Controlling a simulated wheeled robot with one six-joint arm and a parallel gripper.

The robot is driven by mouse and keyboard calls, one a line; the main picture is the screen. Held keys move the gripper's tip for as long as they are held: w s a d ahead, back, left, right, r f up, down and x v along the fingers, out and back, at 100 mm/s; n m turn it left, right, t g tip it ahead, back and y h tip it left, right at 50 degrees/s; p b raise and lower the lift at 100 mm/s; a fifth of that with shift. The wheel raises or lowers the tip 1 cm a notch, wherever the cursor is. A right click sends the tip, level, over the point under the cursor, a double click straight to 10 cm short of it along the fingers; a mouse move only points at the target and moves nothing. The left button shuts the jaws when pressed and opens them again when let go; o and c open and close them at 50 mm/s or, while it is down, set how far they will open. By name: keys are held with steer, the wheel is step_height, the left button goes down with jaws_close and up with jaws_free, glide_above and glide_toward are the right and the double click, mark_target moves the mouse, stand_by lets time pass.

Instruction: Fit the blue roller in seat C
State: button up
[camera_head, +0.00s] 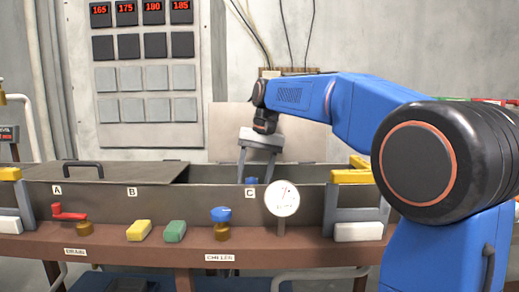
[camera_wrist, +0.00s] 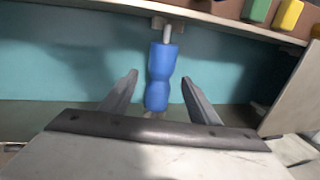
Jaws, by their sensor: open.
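The blue roller (camera_wrist: 160,72) lies lengthwise in the wrist view, with a narrowed waist and a pale shaft at its far end. That shaft end is at a small light bracket (camera_wrist: 158,22) on the trough wall; I cannot tell whether it is fully seated. My gripper (camera_head: 254,178) is open, reaching down into the trough near label C (camera_head: 250,194). Its fingers stand on either side of the roller, with visible gaps. In the head view only a bit of blue roller (camera_head: 252,181) shows between the fingers above the front wall. The roller's near end is partly hidden.
The long metal trough (camera_head: 190,204) has a lid (camera_head: 110,172) covering its left part. A round gauge (camera_head: 282,198) stands in front of it. A red-handled valve (camera_head: 70,214), yellow block (camera_head: 139,230), green block (camera_head: 174,231) and blue-knobbed valve (camera_head: 221,216) line the front ledge.

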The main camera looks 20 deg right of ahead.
step_height(320, 180, up, 15)
steer(key=s+d, duration=0.1)
steer(key=d, duration=0.2)
steer(key=shift+r, duration=0.2)
stand_by(0.4)
